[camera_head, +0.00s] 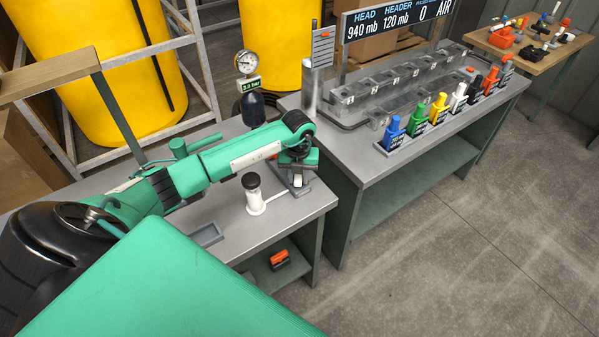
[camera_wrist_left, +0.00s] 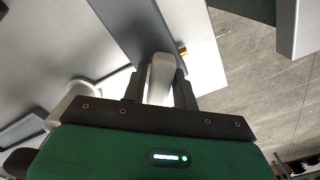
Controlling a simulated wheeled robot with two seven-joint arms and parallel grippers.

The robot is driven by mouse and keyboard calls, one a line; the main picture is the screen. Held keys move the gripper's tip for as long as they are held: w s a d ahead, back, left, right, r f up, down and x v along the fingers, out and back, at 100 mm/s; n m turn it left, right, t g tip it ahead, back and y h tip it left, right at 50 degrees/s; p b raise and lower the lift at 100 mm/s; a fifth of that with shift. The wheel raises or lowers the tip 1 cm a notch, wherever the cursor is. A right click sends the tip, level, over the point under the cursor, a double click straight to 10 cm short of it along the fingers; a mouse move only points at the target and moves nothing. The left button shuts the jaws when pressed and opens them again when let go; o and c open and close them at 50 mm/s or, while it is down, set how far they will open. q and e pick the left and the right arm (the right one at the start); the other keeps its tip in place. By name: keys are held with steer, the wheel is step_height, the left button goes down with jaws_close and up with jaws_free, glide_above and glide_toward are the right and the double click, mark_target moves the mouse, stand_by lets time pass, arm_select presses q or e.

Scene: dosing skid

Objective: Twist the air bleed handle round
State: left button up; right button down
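My left gripper (camera_head: 297,174) points down over the front right part of the near bench. In the left wrist view, its two dark fingers (camera_wrist_left: 160,88) stand on either side of a pale, rounded bar that looks like the air bleed handle (camera_wrist_left: 161,75). The bar fills the space between the fingers, and they appear closed on it. In the head view only a small pale part of it (camera_head: 297,181) shows below the gripper; the arm hides its mount. My right gripper is in neither view.
A pressure gauge (camera_head: 247,62) and dark vessel (camera_head: 253,109) stand behind. A grey tray (camera_head: 206,235) lies on the bench. The right bench carries several coloured bottles (camera_head: 415,118) and clear bins (camera_head: 350,95).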

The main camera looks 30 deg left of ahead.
arm_select(q)
steer(key=o, duration=0.5)
steer(key=shift+o, duration=0.2)
steer(key=shift+r+p, duration=2.25)
steer(key=shift+r, duration=1.3)
